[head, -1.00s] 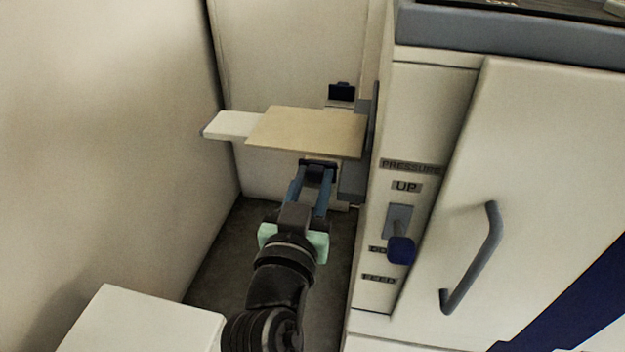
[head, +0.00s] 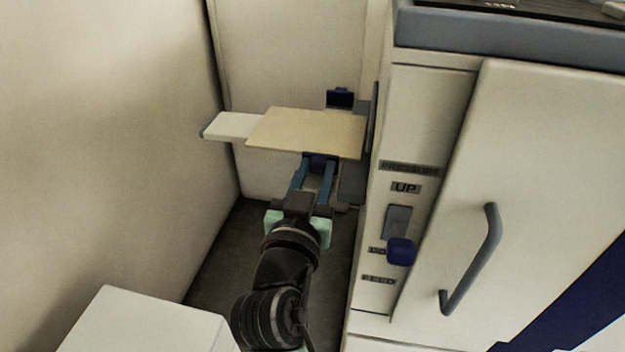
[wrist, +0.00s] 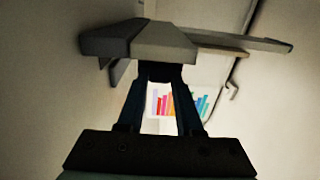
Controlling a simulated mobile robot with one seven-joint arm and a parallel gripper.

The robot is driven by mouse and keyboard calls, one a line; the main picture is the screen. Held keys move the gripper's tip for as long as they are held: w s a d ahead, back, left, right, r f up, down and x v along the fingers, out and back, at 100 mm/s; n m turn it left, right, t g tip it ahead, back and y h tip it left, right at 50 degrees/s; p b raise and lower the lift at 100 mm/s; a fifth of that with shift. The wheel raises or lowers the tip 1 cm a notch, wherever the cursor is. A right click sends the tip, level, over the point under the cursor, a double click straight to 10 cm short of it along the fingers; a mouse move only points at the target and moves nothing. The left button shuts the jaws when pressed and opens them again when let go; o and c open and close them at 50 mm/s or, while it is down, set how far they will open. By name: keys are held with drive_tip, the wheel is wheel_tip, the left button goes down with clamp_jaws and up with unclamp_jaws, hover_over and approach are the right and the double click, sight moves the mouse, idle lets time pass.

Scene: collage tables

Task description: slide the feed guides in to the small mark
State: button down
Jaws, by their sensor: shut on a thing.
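A tan paper stack (head: 300,132) lies on the feed tray, whose white end (head: 228,126) sticks out to the left. The far feed guide (head: 340,97), dark blue, stands at the stack's back edge. The near feed guide (head: 320,161), also dark blue, is at the front edge, partly hidden by the fingers and the stack. My gripper (head: 314,176) reaches in from the front and is shut on the near guide. In the wrist view my fingertips (wrist: 160,74) meet a dark part under a grey block. The small mark cannot be made out.
A cream machine body with a blue-knobbed lever (head: 399,250) and a grey door handle (head: 472,258) stands close on the right. A wall is on the left. A white box top (head: 145,325) is at the lower left. Dark floor shows below the tray.

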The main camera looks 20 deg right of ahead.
sight(317, 168)
drive_tip(key=x, duration=0.3)
drive_tip(key=shift+w+d, duration=0.15)
drive_tip(key=shift+w, duration=0.1)
drive_tip(key=c, duration=0.6)
unclamp_jaws()
drive_tip(key=shift+o, duration=0.2)
drive_tip(key=shift+s, duration=0.1)
drive_tip(key=p+v, duration=0.2)
drive_tip(key=v, duration=1)
drive_tip(key=shift+s+a+p, duration=0.3)
